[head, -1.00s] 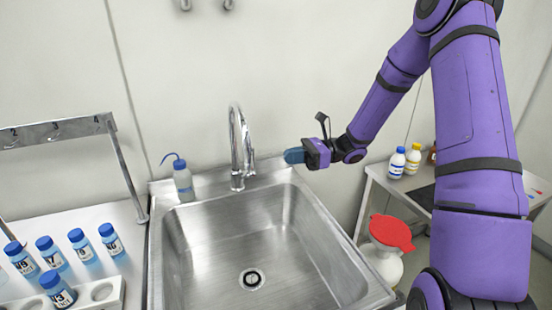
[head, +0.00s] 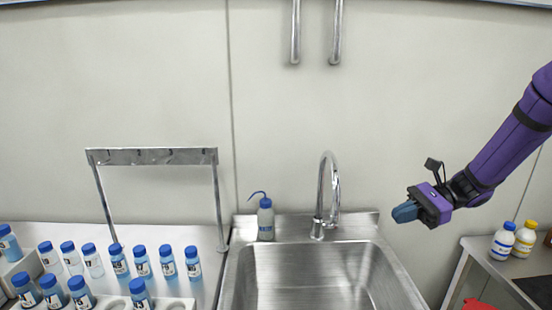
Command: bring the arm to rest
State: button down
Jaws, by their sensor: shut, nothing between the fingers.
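My purple arm (head: 507,150) reaches in from the right edge of the head view. My gripper (head: 404,212) is at its end, with blue fingers pointing left, shut and empty. It hangs in the air in front of the wall, to the right of the faucet and around the sink's right rim in the picture. It appears to touch nothing.
A steel sink (head: 312,270) with a faucet (head: 326,195) and a wash bottle (head: 265,220) lies left of my gripper. Several blue-capped bottles (head: 142,262) and a metal rack (head: 152,157) stand at left. Two bottles (head: 513,240) stand on a side table (head: 477,244) at right.

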jog(key=s+r+n+t+h, duration=0.3)
jog(key=s+r+n+h, duration=0.4)
jog(key=s, duration=0.4)
jog(key=s+r+n+t+h, duration=0.3)
jog(key=s+r+n+h, duration=0.4)
jog(key=s, duration=0.5)
jog(key=shift+s+d+r+n+t, duration=0.2)
jog(key=shift+d+r+n+t, duration=0.1)
jog(key=shift+n, duration=0.1)
jog(key=shift+f, duration=0.1)
dwell(1.0)
